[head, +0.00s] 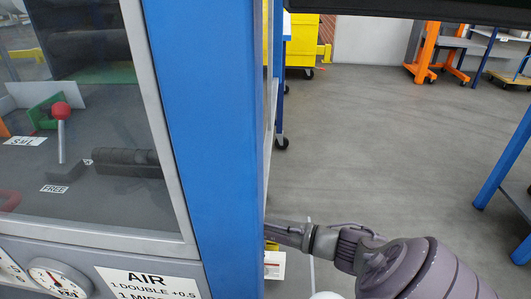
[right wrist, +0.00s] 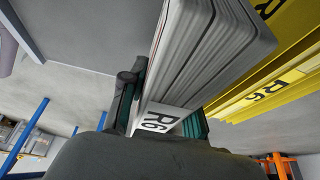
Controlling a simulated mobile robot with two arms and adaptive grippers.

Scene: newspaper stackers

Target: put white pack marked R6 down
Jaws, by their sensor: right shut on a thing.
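The white pack marked R6 (right wrist: 200,60) fills the upper middle of the right wrist view. It looks like a thick stack of pale sheets with a black R6 label at its near end. My right gripper (right wrist: 162,112) is shut on this near end, with dark green-padded fingers on both sides. In the head view my right gripper (head: 287,232) reaches left to the blue post, which hides its tips and most of what it holds. A yellow surface (right wrist: 290,65), also marked R6, is right of the pack; I cannot tell whether they touch. My left gripper is not in view.
A blue post (head: 205,130) of a glazed machine stands close on the left, with a red-knobbed lever (head: 61,111) behind the glass and a gauge (head: 58,278) below. Grey floor (head: 380,140) is open in the middle. A blue-legged table (head: 505,160) stands at right.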

